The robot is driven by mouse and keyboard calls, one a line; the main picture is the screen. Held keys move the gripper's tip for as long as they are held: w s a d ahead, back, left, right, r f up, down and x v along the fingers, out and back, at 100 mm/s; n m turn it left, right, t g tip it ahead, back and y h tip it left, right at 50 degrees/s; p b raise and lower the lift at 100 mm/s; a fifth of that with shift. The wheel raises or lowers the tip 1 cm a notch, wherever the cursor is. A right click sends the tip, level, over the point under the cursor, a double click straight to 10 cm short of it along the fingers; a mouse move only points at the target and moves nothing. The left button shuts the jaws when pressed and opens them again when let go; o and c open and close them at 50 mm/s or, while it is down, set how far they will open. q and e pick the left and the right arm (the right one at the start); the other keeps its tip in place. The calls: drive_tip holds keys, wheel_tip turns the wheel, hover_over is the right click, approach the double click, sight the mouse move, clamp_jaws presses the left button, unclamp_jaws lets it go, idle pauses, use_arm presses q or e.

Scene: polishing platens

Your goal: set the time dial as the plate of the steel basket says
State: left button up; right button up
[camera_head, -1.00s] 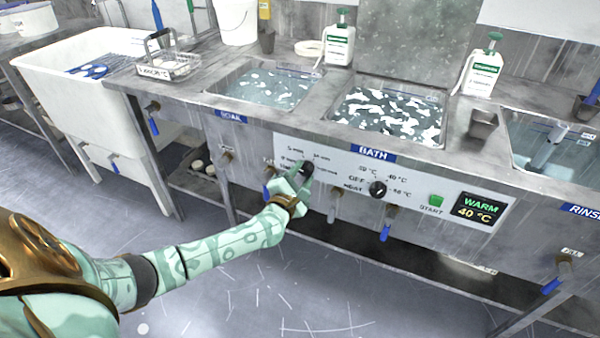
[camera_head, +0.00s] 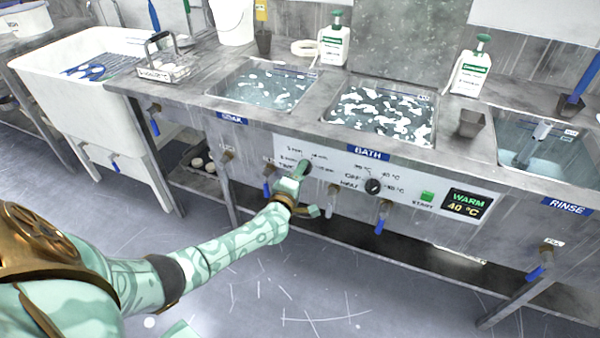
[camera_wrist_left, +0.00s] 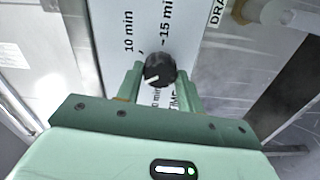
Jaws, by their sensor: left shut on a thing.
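The time dial (camera_wrist_left: 160,68) is a round black knob with a white pointer mark. It sits on the white panel beside the BATH label in the head view (camera_head: 305,167). In the left wrist view its pointer is toward the lower left, between the printed 10 min and a partly hidden min label below. My left gripper (camera_wrist_left: 160,75) is shut on the dial, one finger on each side; it also shows in the head view (camera_head: 299,174). The steel basket (camera_head: 178,70) stands on the counter at the upper left. Its plate (camera_head: 163,75) is too small to read surely. My right gripper is out of view.
A second black knob (camera_head: 373,187), a green START button (camera_head: 427,197) and a display (camera_head: 466,203) reading WARM 40 °C are to the right on the panel. Blue-handled valves (camera_head: 380,225) hang below. Soak and bath tanks (camera_head: 383,113) lie above.

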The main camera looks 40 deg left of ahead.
use_arm(q)
drive_tip(key=shift+f, duration=0.15)
idle(0.4)
drive_tip(key=o, duration=1)
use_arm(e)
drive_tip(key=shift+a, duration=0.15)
use_arm(q)
drive_tip(key=shift+s, duration=0.15)
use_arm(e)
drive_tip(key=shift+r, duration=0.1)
use_arm(q)
drive_tip(key=p+v, duration=0.5)
drive_tip(key=v, duration=1.1)
drive_tip(key=shift+d, duration=0.2)
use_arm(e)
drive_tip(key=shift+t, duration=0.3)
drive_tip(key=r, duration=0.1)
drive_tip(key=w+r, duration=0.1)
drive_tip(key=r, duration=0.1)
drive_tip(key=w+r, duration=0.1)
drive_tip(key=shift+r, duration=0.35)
